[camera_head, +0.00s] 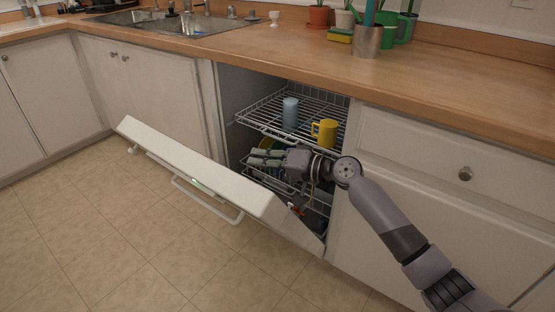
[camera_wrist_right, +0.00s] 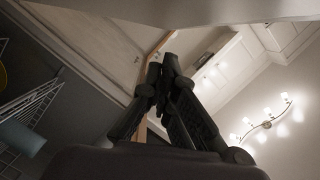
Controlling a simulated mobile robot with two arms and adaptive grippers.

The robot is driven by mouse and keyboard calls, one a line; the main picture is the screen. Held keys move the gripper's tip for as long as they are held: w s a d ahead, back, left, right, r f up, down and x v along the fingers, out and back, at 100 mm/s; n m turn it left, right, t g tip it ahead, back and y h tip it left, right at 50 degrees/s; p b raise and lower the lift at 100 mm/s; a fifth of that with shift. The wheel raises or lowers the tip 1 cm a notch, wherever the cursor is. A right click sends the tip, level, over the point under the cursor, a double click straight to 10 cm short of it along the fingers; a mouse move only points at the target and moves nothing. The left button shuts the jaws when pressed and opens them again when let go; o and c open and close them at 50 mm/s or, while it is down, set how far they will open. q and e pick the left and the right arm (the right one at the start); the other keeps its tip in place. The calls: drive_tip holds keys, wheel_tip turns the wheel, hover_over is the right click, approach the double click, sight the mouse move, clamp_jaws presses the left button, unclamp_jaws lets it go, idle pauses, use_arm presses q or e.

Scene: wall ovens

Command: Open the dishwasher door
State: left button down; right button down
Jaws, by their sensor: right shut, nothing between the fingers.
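The white dishwasher door (camera_head: 205,178) is partly open, tilted outward and down, with its long bar handle (camera_head: 207,202) on the outer face. Behind it the dishwasher interior shows, with an upper wire rack (camera_head: 262,117) holding a blue cup (camera_head: 290,112) and a yellow mug (camera_head: 325,132). My right gripper (camera_head: 252,155) reaches in from the right, behind the door's upper edge and below the upper rack. Its fingers are shut with nothing between them, and also fill the middle of the right wrist view (camera_wrist_right: 167,68). I cannot tell whether it touches the door. My left gripper is not in view.
The wooden countertop (camera_head: 300,50) runs above the dishwasher, with a sink (camera_head: 175,22) and pots on it. A lower rack with dishes is partly hidden by the door and my arm. White cabinets flank the opening. The tiled floor (camera_head: 80,240) in front is clear.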

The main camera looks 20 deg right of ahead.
drive_tip(key=shift+s+a+f, duration=0.85)
drive_tip(key=shift+s+a, duration=0.05)
drive_tip(key=shift+a, duration=0.05)
